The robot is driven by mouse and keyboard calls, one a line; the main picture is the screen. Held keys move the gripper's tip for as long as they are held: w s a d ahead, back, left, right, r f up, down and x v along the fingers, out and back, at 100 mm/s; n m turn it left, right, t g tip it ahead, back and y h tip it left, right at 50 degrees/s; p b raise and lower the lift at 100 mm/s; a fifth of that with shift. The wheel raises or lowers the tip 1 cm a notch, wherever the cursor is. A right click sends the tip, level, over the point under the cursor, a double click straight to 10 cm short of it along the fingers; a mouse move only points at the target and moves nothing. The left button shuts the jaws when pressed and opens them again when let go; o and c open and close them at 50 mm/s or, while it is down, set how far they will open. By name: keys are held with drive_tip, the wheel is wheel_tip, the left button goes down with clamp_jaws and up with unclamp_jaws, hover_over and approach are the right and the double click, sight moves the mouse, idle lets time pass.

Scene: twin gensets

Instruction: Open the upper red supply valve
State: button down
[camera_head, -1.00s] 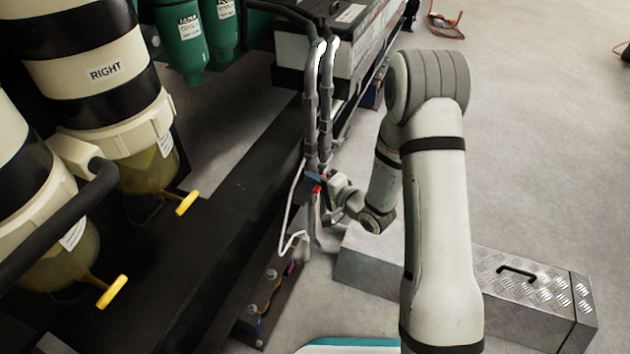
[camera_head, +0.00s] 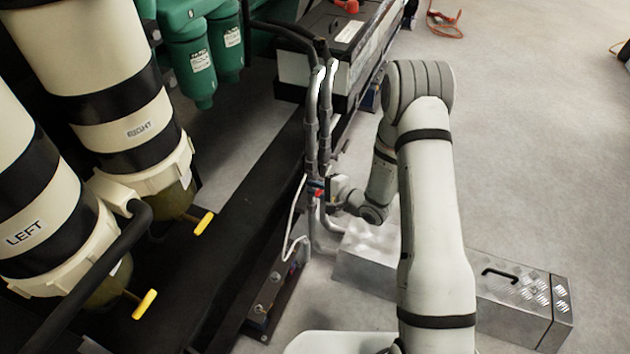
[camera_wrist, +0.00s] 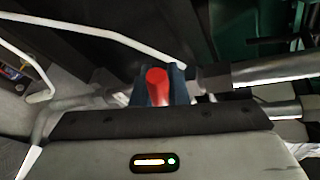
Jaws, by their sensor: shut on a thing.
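The red valve handle (camera_head: 319,193) sits low on the grey vertical pipes, at the far edge of the black frame. In the wrist view the red handle (camera_wrist: 157,86) stands end-on between two dark blue fingertips. My gripper (camera_head: 324,189) reaches it from the right and is shut on it. The wrist body hides the lower part of the handle and most of the valve. I cannot tell how far the handle is turned. No second red handle can be made out.
A metal toolbox (camera_head: 510,295) lies on the floor under my arm. Filters with yellow handles (camera_head: 203,223) stand left. Open floor lies right.

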drive_tip(key=shift+w+r+m+p, duration=0.1)
drive_tip(key=shift+r+m+p, duration=0.3)
drive_tip(key=shift+p, duration=0.35)
drive_tip(key=shift+f+g, duration=0.15)
drive_tip(key=shift+g, duration=0.15)
drive_tip(key=c, duration=1.4)
unclamp_jaws()
